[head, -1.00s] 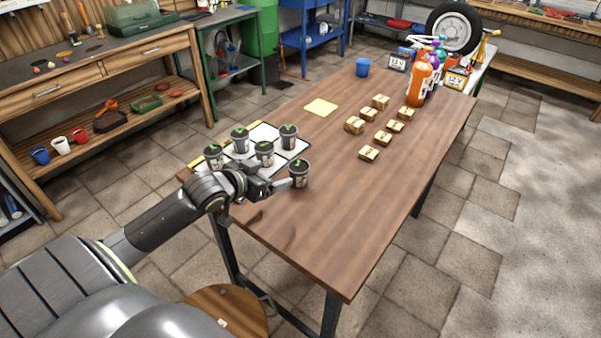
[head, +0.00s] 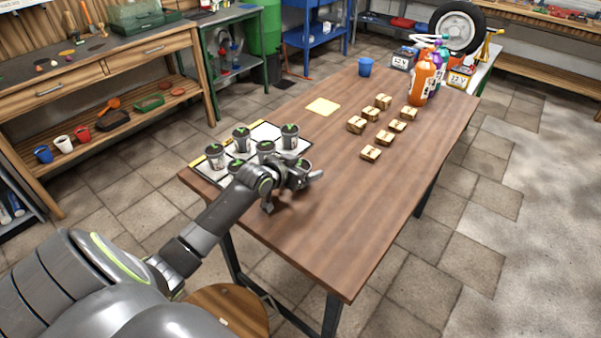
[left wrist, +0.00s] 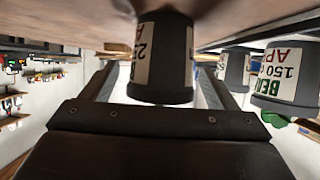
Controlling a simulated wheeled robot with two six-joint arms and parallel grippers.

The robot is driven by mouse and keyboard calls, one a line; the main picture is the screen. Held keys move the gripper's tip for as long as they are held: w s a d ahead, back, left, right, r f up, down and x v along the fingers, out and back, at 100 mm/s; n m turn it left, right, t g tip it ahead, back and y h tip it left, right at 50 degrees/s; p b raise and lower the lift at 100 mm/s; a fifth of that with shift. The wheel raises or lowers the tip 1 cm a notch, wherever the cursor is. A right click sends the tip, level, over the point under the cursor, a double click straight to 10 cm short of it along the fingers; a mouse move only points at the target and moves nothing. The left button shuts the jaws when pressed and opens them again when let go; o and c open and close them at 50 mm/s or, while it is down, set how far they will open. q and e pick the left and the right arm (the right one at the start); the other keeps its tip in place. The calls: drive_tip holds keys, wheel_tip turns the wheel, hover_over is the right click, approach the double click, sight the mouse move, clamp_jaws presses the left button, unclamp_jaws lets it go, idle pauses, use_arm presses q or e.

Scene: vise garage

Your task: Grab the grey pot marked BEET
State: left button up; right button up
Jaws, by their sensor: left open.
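Several dark grey pots with green sprouts stand at the left end of the wooden table. One grey pot (head: 304,164) is partly hidden behind my left gripper (head: 298,183), at the near right of the group. In the left wrist view a grey pot (left wrist: 160,58) appears between the open fingers of my left gripper (left wrist: 158,90), with clear gaps on both sides. Its label is cut off, so its name cannot be read. Another pot (left wrist: 287,72), to the right of the fingers, has a label starting "BE" with "150". My right gripper is out of view.
Other pots (head: 265,149) stand close behind the gripper on a white gridded mat (head: 264,132). The table's near right is clear.

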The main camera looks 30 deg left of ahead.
use_arm(q)
drive_tip(key=shift+w+f, duration=0.3)
drive_tip(key=shift+w, duration=0.25)
drive_tip(key=c, duration=1.1)
